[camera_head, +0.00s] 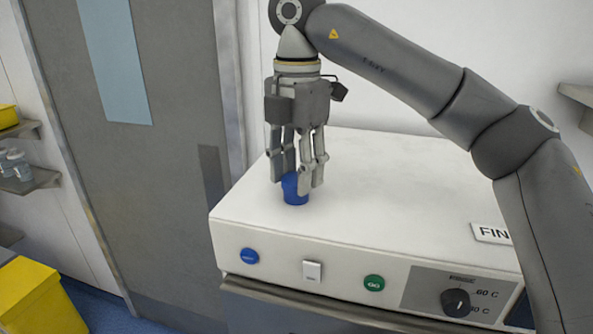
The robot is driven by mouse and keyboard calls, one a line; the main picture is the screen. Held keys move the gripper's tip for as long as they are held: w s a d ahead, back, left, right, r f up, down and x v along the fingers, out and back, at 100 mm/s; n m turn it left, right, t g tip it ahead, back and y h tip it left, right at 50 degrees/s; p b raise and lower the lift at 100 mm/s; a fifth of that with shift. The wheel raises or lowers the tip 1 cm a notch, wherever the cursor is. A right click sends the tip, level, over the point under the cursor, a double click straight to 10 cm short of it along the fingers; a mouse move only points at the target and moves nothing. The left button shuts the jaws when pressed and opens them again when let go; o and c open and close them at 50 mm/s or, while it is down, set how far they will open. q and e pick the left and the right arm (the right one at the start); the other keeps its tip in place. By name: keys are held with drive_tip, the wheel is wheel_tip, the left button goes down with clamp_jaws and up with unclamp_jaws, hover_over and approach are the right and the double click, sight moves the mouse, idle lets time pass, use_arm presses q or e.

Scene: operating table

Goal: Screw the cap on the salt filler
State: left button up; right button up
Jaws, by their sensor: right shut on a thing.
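A blue cap (294,190) is on the top of the white machine (390,200), near its left front corner. My right gripper (297,181) points straight down with its fingers around the cap and is shut on it. The fingers hide part of the cap's sides. A filler opening under the cap does not show, so I cannot tell how far the cap is seated. My left gripper is not in view.
The machine's front has a blue button (250,256), a white switch (312,271), a green button (374,283) and a black dial (455,302). A sign (491,233) lies at the right. A yellow bin (38,296) stands lower left. The machine top around the cap is clear.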

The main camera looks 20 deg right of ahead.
drive_tip(key=shift+m, duration=0.3)
drive_tip(key=shift+m+b, duration=0.4)
drive_tip(key=shift+m, duration=1.1)
drive_tip(key=shift+m+b, duration=0.55)
drive_tip(key=shift+m, duration=1.15)
